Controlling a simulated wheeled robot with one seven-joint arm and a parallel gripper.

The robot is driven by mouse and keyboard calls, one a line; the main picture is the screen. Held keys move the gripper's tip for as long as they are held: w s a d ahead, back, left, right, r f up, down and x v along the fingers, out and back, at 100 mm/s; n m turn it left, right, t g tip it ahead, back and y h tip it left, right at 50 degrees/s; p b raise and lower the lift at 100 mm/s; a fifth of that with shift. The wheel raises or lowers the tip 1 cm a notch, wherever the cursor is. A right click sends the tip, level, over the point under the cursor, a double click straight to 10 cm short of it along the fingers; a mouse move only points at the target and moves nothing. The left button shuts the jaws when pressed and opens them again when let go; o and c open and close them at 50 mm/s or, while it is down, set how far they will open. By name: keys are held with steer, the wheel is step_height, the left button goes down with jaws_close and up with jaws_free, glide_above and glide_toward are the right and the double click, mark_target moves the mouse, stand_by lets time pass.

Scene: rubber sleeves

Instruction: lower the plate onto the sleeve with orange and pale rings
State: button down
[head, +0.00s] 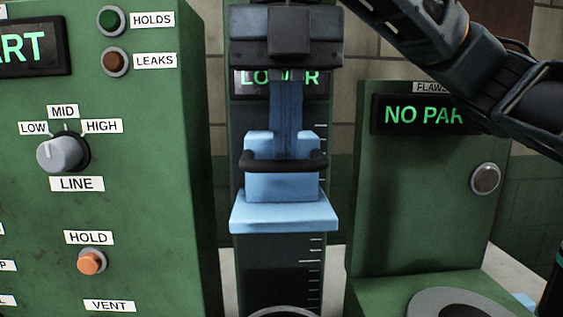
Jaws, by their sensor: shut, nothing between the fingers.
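A black handle bar (284,165) crosses the block's front. The plate hangs in front of a scale on a dark column face (270,265), clear of a grey round rim (284,312) cut off by the bottom edge. No sleeve with orange and pale rings shows.
A green panel (140,200) at the left has a grey LINE knob (60,153), an orange HOLD button (91,261) and HOLDS and LEAKS lamps. A green station (425,220) at the right reads "NO PAR", partly hidden by my arm.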

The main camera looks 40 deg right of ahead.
mark_target(286, 175)
step_height(286, 175, down, 13)
steer(key=b, duration=0.5)
steer(key=shift+r, duration=0.2)
stand_by(1.2)
steer(key=shift+r, duration=0.1)
step_height(286, 175, up, 8)
steer(key=p, duration=0.8)
stand_by(0.4)
steer(key=shift+s, duration=0.1)
stand_by(0.5)
